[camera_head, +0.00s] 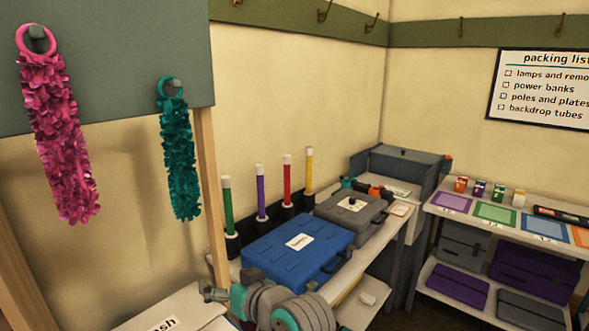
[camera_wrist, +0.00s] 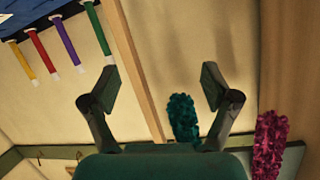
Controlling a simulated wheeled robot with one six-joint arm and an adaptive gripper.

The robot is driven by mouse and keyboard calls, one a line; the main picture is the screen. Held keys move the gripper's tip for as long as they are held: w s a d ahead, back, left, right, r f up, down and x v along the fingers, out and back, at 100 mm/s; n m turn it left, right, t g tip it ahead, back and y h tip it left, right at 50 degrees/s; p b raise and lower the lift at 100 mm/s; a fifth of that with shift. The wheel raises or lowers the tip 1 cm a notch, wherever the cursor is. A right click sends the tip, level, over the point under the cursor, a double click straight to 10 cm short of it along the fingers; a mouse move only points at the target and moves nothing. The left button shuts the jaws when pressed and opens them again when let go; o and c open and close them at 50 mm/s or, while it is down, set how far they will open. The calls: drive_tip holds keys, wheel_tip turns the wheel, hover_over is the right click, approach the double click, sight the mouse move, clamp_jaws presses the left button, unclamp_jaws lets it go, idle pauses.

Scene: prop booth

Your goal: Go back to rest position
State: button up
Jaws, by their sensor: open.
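My gripper (camera_wrist: 160,88) is open and empty in the wrist view, its two fingers wide apart with a wooden post and bare wall beyond them. In the head view my gripper (camera_head: 214,292) shows small at the bottom, in front of the shelf with the blue case. A teal garland (camera_head: 180,150) and a pink garland (camera_head: 57,135) hang by rings from pegs on the green board. In the wrist view the teal garland (camera_wrist: 182,118) appears between the fingers and the pink garland (camera_wrist: 268,145) at the right, both apart from them.
The blue case (camera_head: 298,248), a grey case (camera_head: 350,207) and several coloured tubes (camera_head: 262,195) stand close by my arm. A wooden post (camera_head: 212,200) rises beside it. A white-topped bin (camera_head: 170,312) is below left. A shelf (camera_head: 455,265) with cases stands right.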

drive_tip(key=s+d+f+m+t+h, duration=0.1)
drive_tip(key=s+d+f+m+h, duration=0.1)
drive_tip(key=s+d+f, duration=0.5)
drive_tip(key=s+d+f+m+t+h, duration=0.25)
drive_tip(key=d+f, duration=0.65)
drive_tip(key=f, duration=0.5)
drive_tip(key=s+d+f+h, duration=0.1)
drive_tip(key=s+d+f, duration=0.15)
drive_tip(key=s, duration=0.25)
drive_tip(key=s+d+f+m+h, duration=0.1)
drive_tip(key=s+d+f, duration=0.1)
drive_tip(key=s+d, duration=0.25)
drive_tip(key=s+d+f+h, duration=0.1)
drive_tip(key=s+d+f, duration=0.1)
drive_tip(key=s, duration=0.3)
drive_tip(key=s+d+r+h, duration=0.1)
drive_tip(key=s+d+r, duration=0.2)
drive_tip(key=s, duration=0.9)
drive_tip(key=s+d+r+t+h, duration=0.1)
drive_tip(key=s+d+r, duration=0.2)
drive_tip(key=s, duration=0.8)
drive_tip(key=shift+s+d+m+h, duration=0.35)
drive_tip(key=shift+d, duration=0.3)
drive_tip(key=shift+r, duration=0.1)
